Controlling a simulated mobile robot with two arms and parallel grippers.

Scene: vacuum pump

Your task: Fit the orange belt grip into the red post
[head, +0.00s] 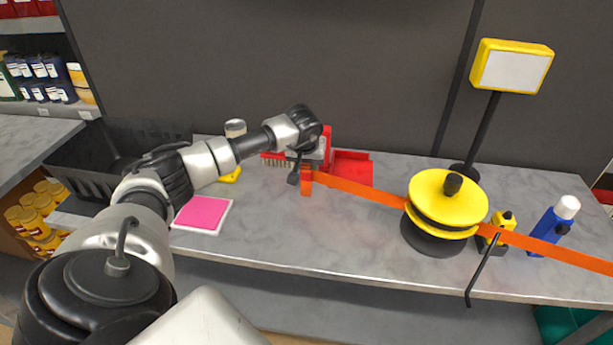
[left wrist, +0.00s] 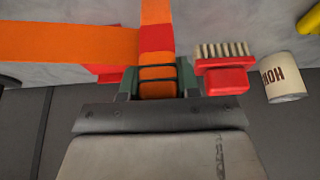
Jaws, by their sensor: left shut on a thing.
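The orange belt (head: 360,190) runs left from the yellow-and-black wheel (head: 447,200) to my left gripper (head: 300,172). In the left wrist view the orange belt grip (left wrist: 156,80), with dark bands, sits between the fingers of my left gripper (left wrist: 157,88), which is shut on it. A red block (left wrist: 156,39) adjoins the grip where the belt (left wrist: 65,41) meets it, and an orange piece extends above. I cannot tell whether that block belongs to the belt end. I cannot clearly identify the red post. My right gripper is not in view.
A red tray (head: 352,169) lies behind the belt. A pink pad (head: 203,214), a blue bottle (head: 552,228) and a yellow-framed sign (head: 511,66) share the grey counter (head: 300,245).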

